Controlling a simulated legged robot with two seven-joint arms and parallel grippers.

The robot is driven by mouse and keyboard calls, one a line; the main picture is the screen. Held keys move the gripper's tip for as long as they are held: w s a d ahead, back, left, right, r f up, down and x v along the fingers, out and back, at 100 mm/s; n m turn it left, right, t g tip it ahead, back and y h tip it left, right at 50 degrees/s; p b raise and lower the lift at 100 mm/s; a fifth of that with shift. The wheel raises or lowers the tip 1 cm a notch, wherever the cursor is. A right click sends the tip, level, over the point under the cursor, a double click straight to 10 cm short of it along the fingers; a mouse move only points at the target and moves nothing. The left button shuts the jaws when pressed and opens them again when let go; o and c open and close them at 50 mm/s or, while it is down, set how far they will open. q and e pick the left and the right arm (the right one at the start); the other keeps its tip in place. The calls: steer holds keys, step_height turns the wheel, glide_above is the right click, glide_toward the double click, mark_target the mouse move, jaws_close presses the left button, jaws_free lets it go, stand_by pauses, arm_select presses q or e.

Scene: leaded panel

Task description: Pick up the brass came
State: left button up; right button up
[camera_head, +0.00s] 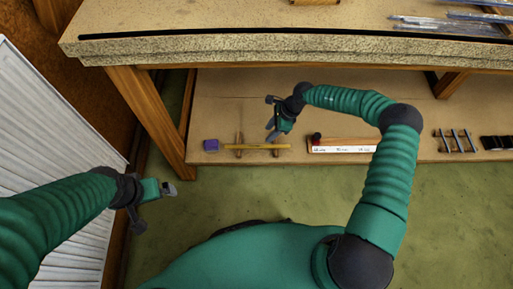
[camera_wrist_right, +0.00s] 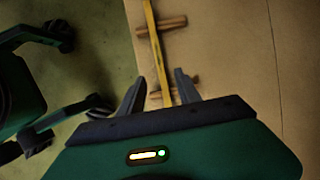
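The brass came (camera_head: 250,147) is a thin yellow bar. It lies level across two small wooden rests (camera_head: 239,139) on the low shelf, next to a purple block. My right gripper (camera_head: 271,117) is above the shelf near the came's right end. In the right wrist view its two fingers (camera_wrist_right: 158,88) are spread open, with the came (camera_wrist_right: 157,45) running between them in the picture. The came looks to be below the fingers and not gripped; the exact gap cannot be told. My left gripper (camera_head: 154,206) is apart at the left, its fingers spread and empty.
The purple block (camera_head: 211,145) sits left of the came. A white labelled strip with a wooden bar (camera_head: 343,146) lies to the right, and a dark rack (camera_head: 456,141) is farther right. The workbench top (camera_head: 270,48) overhangs the shelf (camera_head: 225,105). A white radiator (camera_head: 55,140) stands at left.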

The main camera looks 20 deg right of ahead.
steer(key=b+x, duration=0.1)
steer(key=x, duration=0.4)
steer(key=shift+d+f+b, duration=0.1)
steer(key=shift+f+b, duration=0.15)
steer(key=shift+b, duration=0.1)
steer(key=b+x, duration=0.4)
steer(key=x, duration=0.1)
steer(key=shift+s+r, duration=0.1)
steer(key=shift+a+f, duration=0.2)
steer(key=shift+a, duration=0.1)
steer(key=shift+r, duration=0.2)
jaws_close()
